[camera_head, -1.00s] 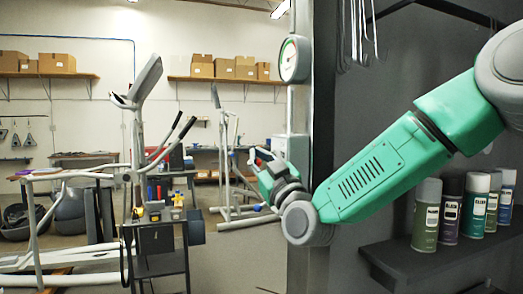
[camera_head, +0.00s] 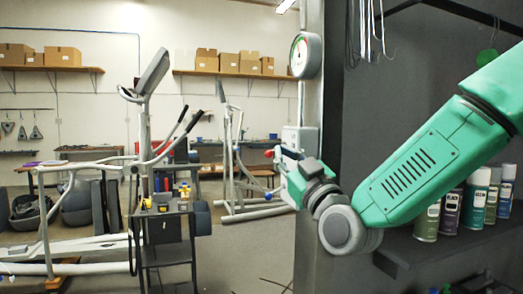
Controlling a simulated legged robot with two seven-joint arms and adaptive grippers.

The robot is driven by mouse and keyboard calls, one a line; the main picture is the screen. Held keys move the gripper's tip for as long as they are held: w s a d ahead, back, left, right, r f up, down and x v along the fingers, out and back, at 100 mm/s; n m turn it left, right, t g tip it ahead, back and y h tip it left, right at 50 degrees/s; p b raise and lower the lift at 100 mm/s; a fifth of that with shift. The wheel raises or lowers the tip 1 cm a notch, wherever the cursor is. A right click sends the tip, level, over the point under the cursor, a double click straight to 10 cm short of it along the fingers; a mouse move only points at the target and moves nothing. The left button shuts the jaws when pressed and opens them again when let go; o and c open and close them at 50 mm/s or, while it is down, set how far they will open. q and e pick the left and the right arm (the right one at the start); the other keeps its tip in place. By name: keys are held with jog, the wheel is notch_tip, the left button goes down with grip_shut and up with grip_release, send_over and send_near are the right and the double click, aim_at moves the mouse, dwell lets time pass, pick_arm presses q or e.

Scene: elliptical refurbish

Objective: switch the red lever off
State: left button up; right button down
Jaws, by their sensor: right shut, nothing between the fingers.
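A small red knob (camera_head: 269,153), which looks like the end of the red lever, shows at the left of a pale wall box (camera_head: 300,138) on the pillar. The rest of the lever is largely hidden behind my gripper. My right gripper (camera_head: 283,166) is shut and empty, just right of and slightly below the red knob, in front of the box's lower part. I cannot tell whether it touches the lever. My left gripper is out of view.
A round gauge (camera_head: 306,55) sits higher on the pillar. Spray cans (camera_head: 475,199) stand on a dark shelf (camera_head: 440,248) beneath my right arm. A tool cart (camera_head: 165,240) and exercise machine (camera_head: 143,150) stand left. Some floor between cart and pillar is clear.

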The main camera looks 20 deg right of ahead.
jog(key=s+d, duration=0.3)
jog(key=s+a+f+m+g+h, duration=0.15)
jog(key=f+g, duration=0.25)
jog(key=f, duration=0.9)
jog(key=s+f+g, duration=0.3)
jog(key=f, duration=1)
jog(key=s+a+f+m+g+h, duration=0.1)
jog(key=s+f+g, duration=0.25)
jog(key=f, duration=0.95)
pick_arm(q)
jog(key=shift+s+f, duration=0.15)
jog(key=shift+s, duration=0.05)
pick_arm(e)
jog(key=s+d+f+m+g, duration=0.1)
jog(key=s+d+f+g, duration=0.1)
jog(key=s+f, duration=0.5)
jog(key=s+d+f+m+g+h, duration=0.1)
jog(key=s+f+g, duration=0.4)
jog(key=s, duration=0.7)
jog(key=s+d+f+m+g+h, duration=0.1)
jog(key=s+d+f+g, duration=0.2)
jog(key=s+f, duration=0.5)
jog(key=shift+s+d+f+g, duration=0.2)
jog(key=shift+s+f+g, duration=0.1)
jog(key=shift+s+g, duration=0.55)
